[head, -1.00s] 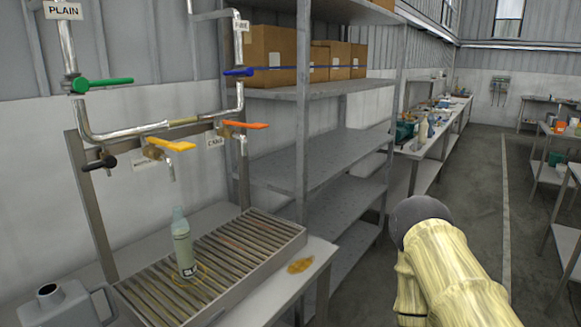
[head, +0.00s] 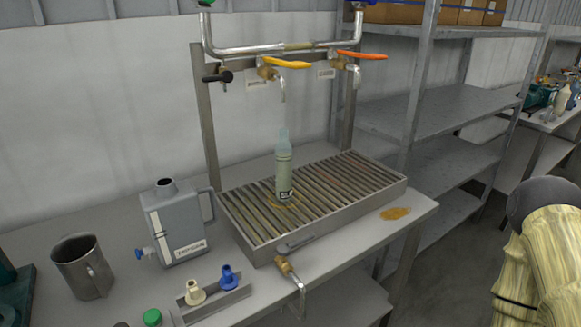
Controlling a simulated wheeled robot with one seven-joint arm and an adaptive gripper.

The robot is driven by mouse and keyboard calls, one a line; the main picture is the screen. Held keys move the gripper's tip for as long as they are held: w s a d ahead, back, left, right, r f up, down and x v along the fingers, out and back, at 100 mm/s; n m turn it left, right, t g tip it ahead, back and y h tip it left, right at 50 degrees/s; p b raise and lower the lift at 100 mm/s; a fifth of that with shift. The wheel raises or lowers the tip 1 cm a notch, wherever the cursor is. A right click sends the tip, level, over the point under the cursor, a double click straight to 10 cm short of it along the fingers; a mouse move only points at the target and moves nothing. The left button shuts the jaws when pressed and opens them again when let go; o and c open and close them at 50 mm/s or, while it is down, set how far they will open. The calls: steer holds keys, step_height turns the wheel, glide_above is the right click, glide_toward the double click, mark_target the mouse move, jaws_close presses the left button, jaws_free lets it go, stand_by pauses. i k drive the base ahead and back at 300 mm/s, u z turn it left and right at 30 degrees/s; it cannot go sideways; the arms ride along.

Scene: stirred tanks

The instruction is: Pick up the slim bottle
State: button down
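The slim bottle (head: 284,171) is pale green-grey with a label and dark lettering low on its side. It stands upright on the slatted drain grate (head: 345,199), left of the grate's middle, below the taps. A yellowish stain shows around its base. Nothing touches the bottle. My gripper is not in view; only part of my arm shows at the right edge, well apart from the bottle.
A grey jug-like container (head: 177,222), a metal mug (head: 83,266) and a small rack (head: 214,300) with cream and blue nozzles stand left of the grate. Taps with yellow (head: 287,64) and orange (head: 362,55) levers hang above. A brown spill (head: 396,214) lies right. Shelves (head: 440,105) stand behind.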

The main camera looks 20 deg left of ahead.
mark_target(283, 150)
steer(key=z, duration=1.2)
steer(key=k, duration=1.2)
steer(key=u, duration=2)
